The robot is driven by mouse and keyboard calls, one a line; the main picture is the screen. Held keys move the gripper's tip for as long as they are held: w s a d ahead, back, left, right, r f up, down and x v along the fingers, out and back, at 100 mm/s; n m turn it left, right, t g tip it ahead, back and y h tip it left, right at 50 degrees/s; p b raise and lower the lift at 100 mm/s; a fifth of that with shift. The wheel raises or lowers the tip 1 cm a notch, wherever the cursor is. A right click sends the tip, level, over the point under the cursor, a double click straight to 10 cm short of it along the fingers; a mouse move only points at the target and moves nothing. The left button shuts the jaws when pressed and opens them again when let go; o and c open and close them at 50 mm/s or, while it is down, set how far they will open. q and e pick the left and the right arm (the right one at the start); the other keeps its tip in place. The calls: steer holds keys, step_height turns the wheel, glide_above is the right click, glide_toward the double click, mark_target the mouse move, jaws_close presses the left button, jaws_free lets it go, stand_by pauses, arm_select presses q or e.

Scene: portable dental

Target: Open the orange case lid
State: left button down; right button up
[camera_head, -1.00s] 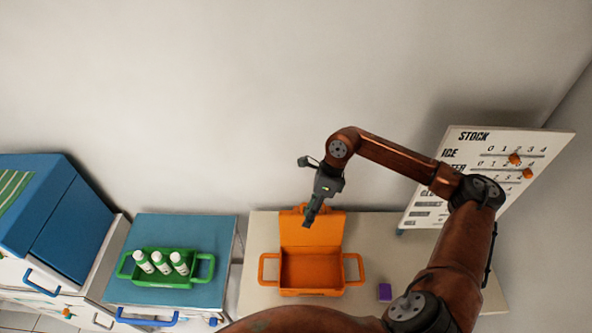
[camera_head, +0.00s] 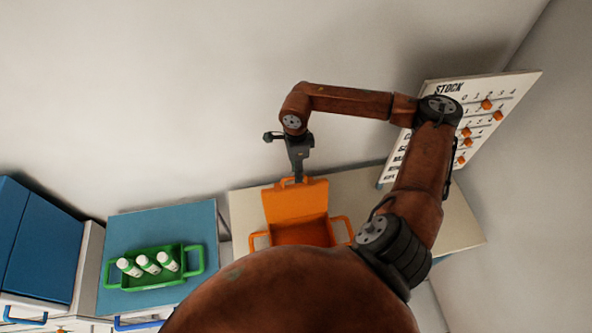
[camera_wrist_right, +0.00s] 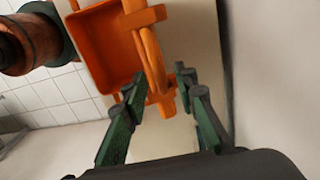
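The orange case (camera_head: 306,234) sits on the pale table with its lid (camera_head: 295,203) raised and leaning back, so its inside shows. My arm hides the case's front. The lid has a small handle (camera_head: 285,183) at its top edge. My right gripper (camera_head: 298,180) points down at that top edge. In the right wrist view, the gripper's two fingers (camera_wrist_right: 160,88) are spread apart, with the orange lid edge and handle (camera_wrist_right: 152,60) at or between the tips. I cannot tell whether they touch. The case's hollow (camera_wrist_right: 105,45) shows beyond. My left gripper is not in view.
A green tray (camera_head: 155,284) with white bottles (camera_head: 148,263) stands on a blue-topped unit (camera_head: 205,225) at the left. A white stock board (camera_head: 425,90) with orange sliders leans at the right. The pale table (camera_head: 455,225) is bare to the case's right.

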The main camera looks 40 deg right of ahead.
steer(key=shift+s+f, duration=0.25)
steer(key=shift+f, duration=0.05)
steer(key=shift+w, duration=0.15)
steer(key=shift+c, duration=0.3)
jaws_close()
steer(key=shift+a, duration=0.1)
